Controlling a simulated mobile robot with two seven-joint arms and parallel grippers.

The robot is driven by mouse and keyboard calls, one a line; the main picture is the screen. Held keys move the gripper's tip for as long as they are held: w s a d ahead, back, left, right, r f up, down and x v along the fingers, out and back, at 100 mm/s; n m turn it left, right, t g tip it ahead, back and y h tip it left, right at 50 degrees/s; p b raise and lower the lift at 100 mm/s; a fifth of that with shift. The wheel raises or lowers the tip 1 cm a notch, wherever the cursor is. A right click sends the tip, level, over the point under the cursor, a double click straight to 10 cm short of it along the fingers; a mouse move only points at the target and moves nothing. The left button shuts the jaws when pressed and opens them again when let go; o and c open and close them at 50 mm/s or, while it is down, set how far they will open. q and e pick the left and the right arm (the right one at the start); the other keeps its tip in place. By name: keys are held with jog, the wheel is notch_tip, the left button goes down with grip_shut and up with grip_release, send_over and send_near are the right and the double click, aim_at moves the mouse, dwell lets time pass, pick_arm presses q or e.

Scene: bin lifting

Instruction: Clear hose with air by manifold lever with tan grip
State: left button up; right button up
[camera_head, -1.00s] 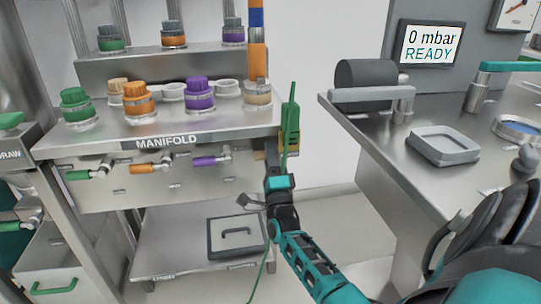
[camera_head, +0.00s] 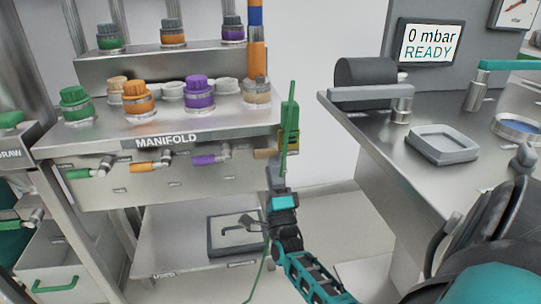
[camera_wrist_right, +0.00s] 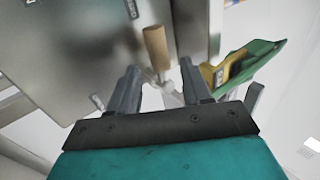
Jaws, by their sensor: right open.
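The manifold lever's tan grip (camera_head: 264,154) sticks out at the right end of the manifold's front, right of the purple lever (camera_head: 208,159). In the right wrist view the tan grip (camera_wrist_right: 155,45) points away from a metal valve stem, ahead of and between my finger tips. My right gripper (camera_wrist_right: 160,82) is open, with a finger on either side and nothing held. In the head view the right gripper (camera_head: 273,178) is just below the tan grip; its fingers are hard to make out. A thin green hose (camera_head: 260,275) hangs below. My left gripper is not in view.
A green and yellow piece (camera_head: 290,135) stands close right of the tan grip; it also shows in the wrist view (camera_wrist_right: 235,68). Orange (camera_head: 147,168) and green (camera_head: 80,174) levers lie leftward. A dark-rimmed tray (camera_head: 222,249) is on the lower shelf. A bench (camera_head: 440,175) stands right.

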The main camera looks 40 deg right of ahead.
jog(key=v, duration=0.7)
jog(key=shift+s+a, duration=0.15)
jog(key=shift+s, duration=0.1)
jog(key=shift+f, duration=0.15)
